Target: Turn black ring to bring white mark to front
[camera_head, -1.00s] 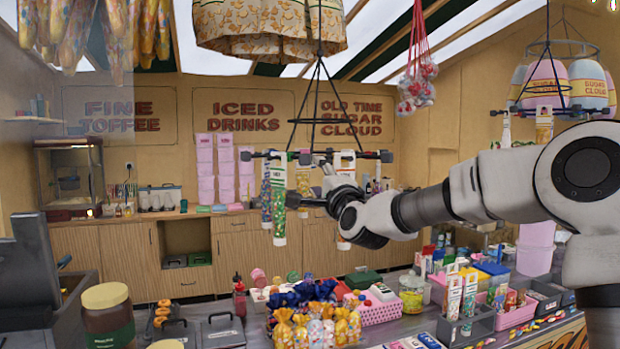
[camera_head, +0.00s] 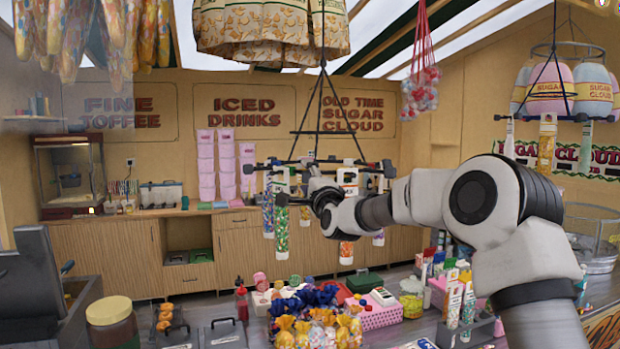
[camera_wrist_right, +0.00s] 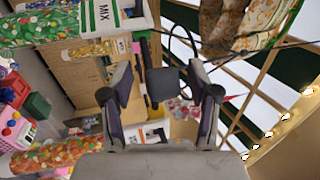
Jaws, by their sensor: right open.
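The black ring (camera_head: 372,169) hangs from dark rods below a patterned canopy, with knobbed arms and several sweet tubes around it. I cannot make out a white mark on the ring. My left gripper is not in view.
Hanging tubes crowd the gripper; a white "MIX" tube (camera_wrist_right: 108,18) is close in the wrist view. The patterned canopy (camera_head: 270,35) is above. Below, wrapped sweets (camera_head: 318,328) and a pink basket (camera_head: 380,316) fill the counter. A second hanging rack (camera_head: 552,117) is at right.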

